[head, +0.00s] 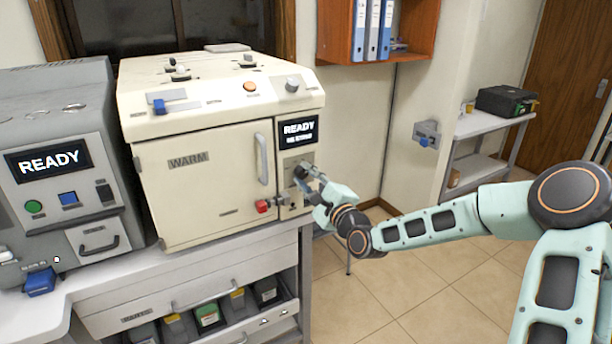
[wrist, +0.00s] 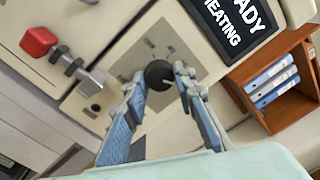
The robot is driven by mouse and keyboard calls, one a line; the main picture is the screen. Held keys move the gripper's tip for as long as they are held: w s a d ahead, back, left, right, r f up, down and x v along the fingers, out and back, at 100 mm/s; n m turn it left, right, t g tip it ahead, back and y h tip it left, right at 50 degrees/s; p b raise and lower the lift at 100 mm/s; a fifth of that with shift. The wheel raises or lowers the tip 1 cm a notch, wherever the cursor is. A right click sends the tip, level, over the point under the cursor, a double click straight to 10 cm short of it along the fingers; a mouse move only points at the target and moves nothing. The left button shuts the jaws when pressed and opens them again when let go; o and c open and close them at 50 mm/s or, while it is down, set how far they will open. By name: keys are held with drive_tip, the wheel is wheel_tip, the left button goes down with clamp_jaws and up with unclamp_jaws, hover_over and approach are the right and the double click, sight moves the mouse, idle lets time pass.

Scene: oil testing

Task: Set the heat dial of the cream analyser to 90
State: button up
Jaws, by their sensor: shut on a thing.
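The cream analyser (head: 215,140) stands on the bench, with a "WARM" label on its shut door and a display (head: 298,130) reading "READY" over a smaller line. In the wrist view the display (wrist: 238,25) shows "HEATING" as its second line. The heat dial is a dark round knob (wrist: 158,74) on a grey plate below the display. My gripper (wrist: 168,82) has its fingertips on either side of the knob and is shut on it. In the head view my gripper (head: 308,178) reaches the panel from the right. The dial's setting cannot be read.
A red knob (head: 262,206) sticks out left of my gripper; it also shows in the wrist view (wrist: 38,41). A grey machine (head: 55,160) stands to the left. The floor at right is open.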

drive_tip(key=shift+m, duration=0.7)
drive_tip(key=o, duration=1.2)
drive_tip(key=shift+c, duration=0.2)
drive_tip(key=v, duration=1.2)
